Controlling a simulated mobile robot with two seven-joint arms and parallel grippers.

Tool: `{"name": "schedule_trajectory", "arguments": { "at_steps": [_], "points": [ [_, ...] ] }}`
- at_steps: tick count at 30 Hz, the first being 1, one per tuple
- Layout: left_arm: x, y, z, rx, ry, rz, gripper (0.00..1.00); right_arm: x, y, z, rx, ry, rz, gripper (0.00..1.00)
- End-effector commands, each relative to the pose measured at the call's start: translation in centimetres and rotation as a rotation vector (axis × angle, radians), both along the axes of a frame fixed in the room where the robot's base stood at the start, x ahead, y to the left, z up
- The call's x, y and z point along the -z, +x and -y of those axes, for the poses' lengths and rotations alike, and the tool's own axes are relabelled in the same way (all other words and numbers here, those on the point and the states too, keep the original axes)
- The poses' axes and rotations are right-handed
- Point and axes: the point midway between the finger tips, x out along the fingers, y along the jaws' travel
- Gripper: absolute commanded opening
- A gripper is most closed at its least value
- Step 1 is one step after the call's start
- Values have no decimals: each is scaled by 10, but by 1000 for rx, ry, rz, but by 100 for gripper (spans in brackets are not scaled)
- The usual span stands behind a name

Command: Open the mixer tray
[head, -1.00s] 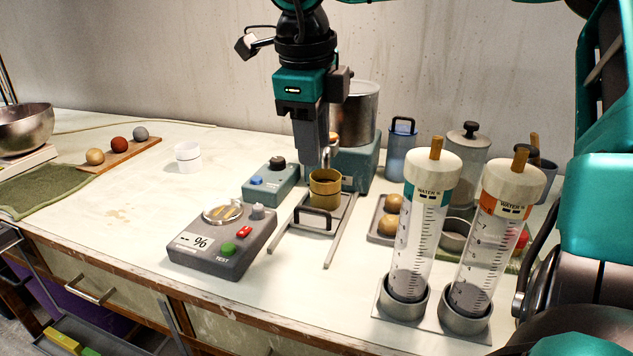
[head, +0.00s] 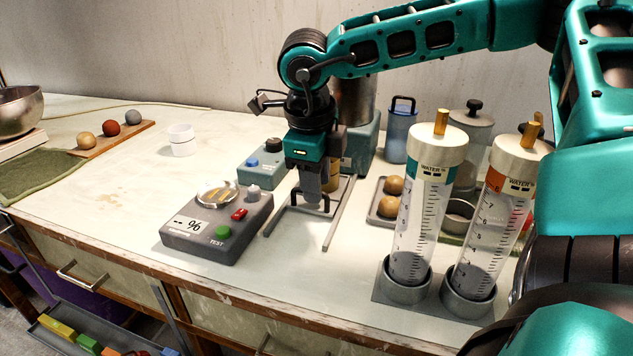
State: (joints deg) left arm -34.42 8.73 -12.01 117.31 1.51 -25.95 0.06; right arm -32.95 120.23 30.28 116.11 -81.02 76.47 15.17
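The mixer tray (head: 290,212) is a light metal slide between two rails, in front of the teal mixer (head: 363,148) with its grey drum. Its dark bar handle (head: 326,203) faces the front edge of the table. A brass cup (head: 346,163) stands on the tray, mostly hidden behind my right gripper. My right gripper (head: 312,198) points down from above, with its fingertips at the handle. The fingers overlap the handle in the picture, so I cannot tell whether they are shut on it. My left gripper is not in view.
Left of the tray are a grey test box (head: 217,225) and a teal control box (head: 262,165). At right, two water cylinders (head: 423,215) (head: 490,225) stand near my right arm. Two tan balls (head: 391,195) lie on a small tray. The table in front of the rails is clear.

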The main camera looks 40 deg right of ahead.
Motion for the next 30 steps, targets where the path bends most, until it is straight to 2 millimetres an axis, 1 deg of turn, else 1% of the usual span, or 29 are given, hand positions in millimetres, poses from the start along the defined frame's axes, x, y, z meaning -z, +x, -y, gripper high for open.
{"name": "schedule_trajectory", "arguments": {
  "at_steps": [3, 11, 22, 30],
  "points": [
    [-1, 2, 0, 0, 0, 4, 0, 5, 0, 1, 0, 1, 0, 36],
    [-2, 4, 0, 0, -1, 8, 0, 6, 0, 1, 0, 1, 0, 36],
    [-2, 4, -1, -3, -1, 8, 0, 5, 0, 1, 0, 0, 0, 1],
    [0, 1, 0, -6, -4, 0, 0, 5, 1, 1, 0, 0, 0, 0]
  ]
}}
